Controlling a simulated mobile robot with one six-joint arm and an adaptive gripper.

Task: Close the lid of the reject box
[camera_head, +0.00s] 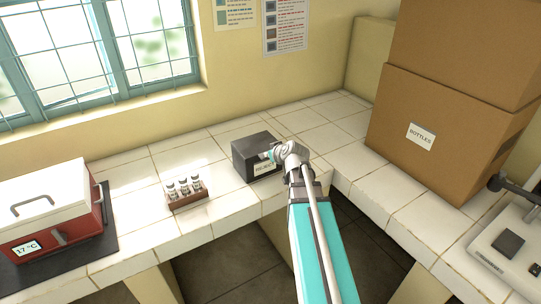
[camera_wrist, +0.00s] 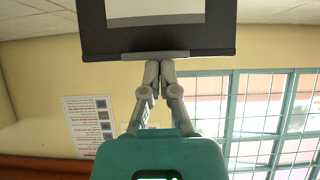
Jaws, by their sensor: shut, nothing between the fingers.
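The reject box (camera_head: 243,164) is a dark grey box on the white tiled counter, with a white label on its front. Its top shows as a flat dark lid (camera_head: 254,141) lying level over it. I cannot tell whether the lid is fully seated. My gripper (camera_head: 271,155) is at the box's upper front right edge and hides part of it. In the wrist view, which is upside down, the box's dark front (camera_wrist: 100,40) with its pale label fills the top. My gripper (camera_wrist: 155,58) is shut and empty, its tips at the box's edge; contact is unclear.
A rack of small vials (camera_head: 187,200) stands left of the box. A red and white incubator (camera_head: 60,215) is at far left. Large cardboard boxes (camera_head: 440,105) and a white device (camera_head: 500,250) stand at right. The counter behind the box is clear.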

